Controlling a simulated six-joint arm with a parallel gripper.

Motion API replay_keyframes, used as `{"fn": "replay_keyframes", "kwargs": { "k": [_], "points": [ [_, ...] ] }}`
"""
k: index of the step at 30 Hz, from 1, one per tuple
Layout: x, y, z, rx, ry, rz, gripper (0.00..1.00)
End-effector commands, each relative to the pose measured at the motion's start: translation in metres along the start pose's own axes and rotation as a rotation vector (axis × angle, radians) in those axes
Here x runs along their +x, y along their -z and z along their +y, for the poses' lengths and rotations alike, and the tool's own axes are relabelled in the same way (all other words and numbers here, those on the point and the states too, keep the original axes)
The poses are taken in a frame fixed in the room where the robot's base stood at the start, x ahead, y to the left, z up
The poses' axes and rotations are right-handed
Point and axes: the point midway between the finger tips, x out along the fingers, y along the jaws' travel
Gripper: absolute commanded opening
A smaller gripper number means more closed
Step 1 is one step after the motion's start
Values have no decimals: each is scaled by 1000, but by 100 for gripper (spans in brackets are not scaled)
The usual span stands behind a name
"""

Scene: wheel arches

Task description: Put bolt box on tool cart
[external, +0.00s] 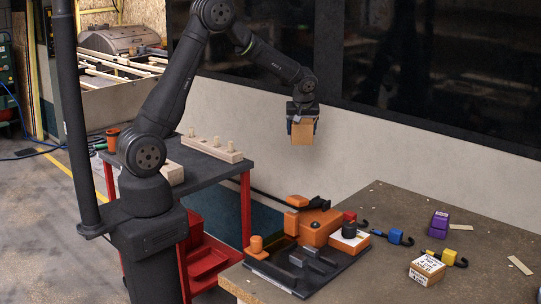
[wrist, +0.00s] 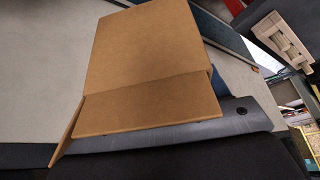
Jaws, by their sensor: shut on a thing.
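My gripper (external: 303,112) is shut on a plain brown cardboard box (external: 302,133), taken as the bolt box. It is held high in the air, in front of the wall and above the gap between the cart and the workbench. In the wrist view the box (wrist: 145,45) fills the middle, against a dark gripper part; no label is readable on it. The tool cart (external: 207,174), with a dark top and red legs, stands at left, lower than the box and apart from it. My arm hides part of the cart.
On the cart lie a long wooden block with pegs (external: 211,149), a second pale block (external: 172,173) and an orange cup (external: 112,139). The workbench (external: 440,212) holds a black tray with orange parts, hooks, a purple block (external: 438,224) and a labelled box (external: 427,269).

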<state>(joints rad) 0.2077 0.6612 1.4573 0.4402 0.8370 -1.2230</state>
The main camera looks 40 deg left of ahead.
Motion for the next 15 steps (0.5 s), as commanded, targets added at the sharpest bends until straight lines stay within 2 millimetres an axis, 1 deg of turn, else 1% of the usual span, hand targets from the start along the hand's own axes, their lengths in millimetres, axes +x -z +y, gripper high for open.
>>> {"fn": "replay_keyframes", "kwargs": {
  "k": [1,5,6,11,12,14,15],
  "points": [
    [8,16,-19,-40,17,0,29],
    [25,49,-65,-132,55,1,29],
    [30,59,-79,-159,66,1,29],
    [49,91,-141,-270,113,1,29],
    [53,98,-157,-299,125,1,29],
    [59,107,-182,-342,142,0,29],
    [62,113,-198,-370,154,0,29]
  ]
}}
